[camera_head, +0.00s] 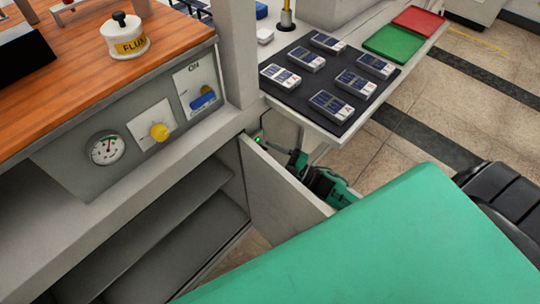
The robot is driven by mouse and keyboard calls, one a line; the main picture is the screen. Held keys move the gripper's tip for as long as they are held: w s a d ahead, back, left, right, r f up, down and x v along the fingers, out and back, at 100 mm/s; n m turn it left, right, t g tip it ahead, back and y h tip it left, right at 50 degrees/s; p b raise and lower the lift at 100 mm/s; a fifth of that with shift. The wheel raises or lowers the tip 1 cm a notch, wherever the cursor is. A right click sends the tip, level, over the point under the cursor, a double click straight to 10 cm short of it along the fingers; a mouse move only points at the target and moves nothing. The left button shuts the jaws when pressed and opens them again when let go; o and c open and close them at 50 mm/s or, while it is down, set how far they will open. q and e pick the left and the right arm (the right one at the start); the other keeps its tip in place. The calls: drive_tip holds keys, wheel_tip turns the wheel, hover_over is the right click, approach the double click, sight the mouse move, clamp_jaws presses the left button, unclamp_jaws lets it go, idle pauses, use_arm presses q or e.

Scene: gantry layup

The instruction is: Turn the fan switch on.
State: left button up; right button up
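The switch (203,100) has a blue handle on a white plate marked "ON" at the top, on the grey front panel (78,182) below the wooden worktop. The blue handle sits in the lower part of the plate, below the "ON" mark, lying slightly tilted across it. A small yellow part shows just above it. I cannot read any word naming it as a fan switch. Neither of my grippers can be made out in the head view, and nothing touches the switch.
A yellow knob (159,132) and a round gauge (106,148) are left of the switch. A white "FLUX" pot (125,37) stands on the worktop (75,76). A dark mat (333,124) holds several small packs. A large green surface (400,250) fills the lower right.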

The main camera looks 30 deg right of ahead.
drive_tip(key=shift+d, duration=0.1)
use_arm(q)
drive_tip(key=w+d+r+b, duration=0.1)
drive_tip(key=w+r+b, duration=0.1)
drive_tip(key=w+r, duration=0.2)
drive_tip(key=shift+d+r, duration=0.25)
drive_tip(key=shift+r, duration=0.05)
use_arm(e)
drive_tip(key=v, duration=1.3)
drive_tip(key=shift+s+d, duration=0.2)
drive_tip(key=shift+s, duration=0.15)
use_arm(q)
drive_tip(key=shift+w, duration=0.1)
